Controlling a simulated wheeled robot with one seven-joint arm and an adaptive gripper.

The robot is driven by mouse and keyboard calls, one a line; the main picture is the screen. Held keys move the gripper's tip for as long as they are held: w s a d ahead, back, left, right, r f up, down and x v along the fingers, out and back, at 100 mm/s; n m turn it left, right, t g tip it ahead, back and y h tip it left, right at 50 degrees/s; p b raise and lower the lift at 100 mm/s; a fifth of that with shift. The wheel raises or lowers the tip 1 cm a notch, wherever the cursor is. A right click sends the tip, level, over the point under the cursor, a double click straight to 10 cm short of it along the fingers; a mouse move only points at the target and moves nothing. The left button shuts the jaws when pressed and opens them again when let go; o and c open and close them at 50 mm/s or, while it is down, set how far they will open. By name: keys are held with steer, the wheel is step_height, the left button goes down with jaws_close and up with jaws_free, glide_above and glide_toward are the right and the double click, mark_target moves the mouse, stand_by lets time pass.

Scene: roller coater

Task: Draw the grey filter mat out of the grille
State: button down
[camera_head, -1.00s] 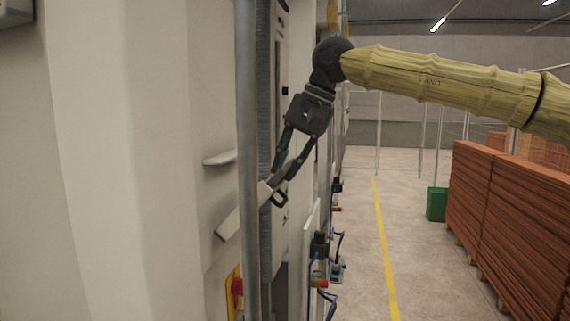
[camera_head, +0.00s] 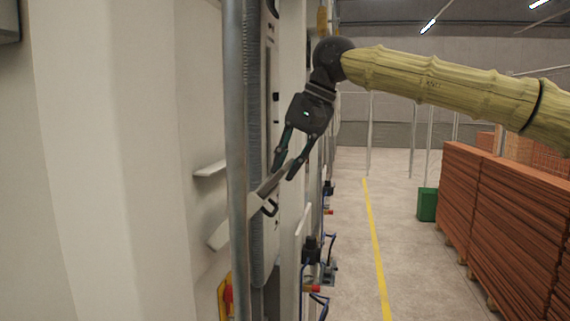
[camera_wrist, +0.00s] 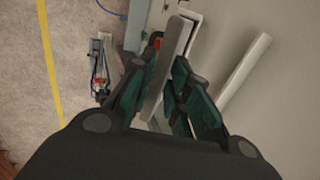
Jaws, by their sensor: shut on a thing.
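My gripper (camera_head: 277,180) is closed on a thin, flat grey piece, the grey filter mat (camera_head: 266,187), beside the tall pale cabinet front. The mat slants down and left from the fingertips toward the metal pole. In the wrist view it is a long grey strip (camera_wrist: 172,65) between the green finger pads (camera_wrist: 157,105). I cannot tell how much of the mat is inside the grille, as the grille's slot is not clearly seen. A light bar (camera_head: 226,230) shows left of the pole, in line with the mat.
The vertical metal pole (camera_head: 236,140) and a ribbed grey strip (camera_head: 256,90) stand close left of my gripper. A small ledge (camera_head: 209,169) juts from the cabinet. Open floor with a yellow line (camera_head: 372,240) lies right.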

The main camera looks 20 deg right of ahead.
steer(key=shift+s+d+r+p, duration=0.35)
steer(key=shift+d+r+p, duration=0.25)
steer(key=shift+r, duration=0.1)
steer(key=shift+s+d+r+p, duration=0.45)
steer(key=shift+r+p, duration=0.15)
steer(key=shift+r, duration=0.15)
steer(key=shift+s+d+r+p, duration=0.3)
steer(key=shift+d+r+p, duration=0.3)
steer(key=shift+r, duration=0.2)
steer(key=shift+s+d+r, duration=0.15)
steer(key=shift+d, duration=0.05)
steer(key=s+d+r+p, duration=0.2)
steer(key=s+d, duration=0.2)
steer(key=d, duration=0.2)
steer(key=shift+s+d+p, duration=0.25)
steer(key=shift+d+p, duration=0.05)
steer(key=shift+d, duration=0.05)
stand_by(1.1)
steer(key=shift+a, duration=0.1)
stand_by(0.5)
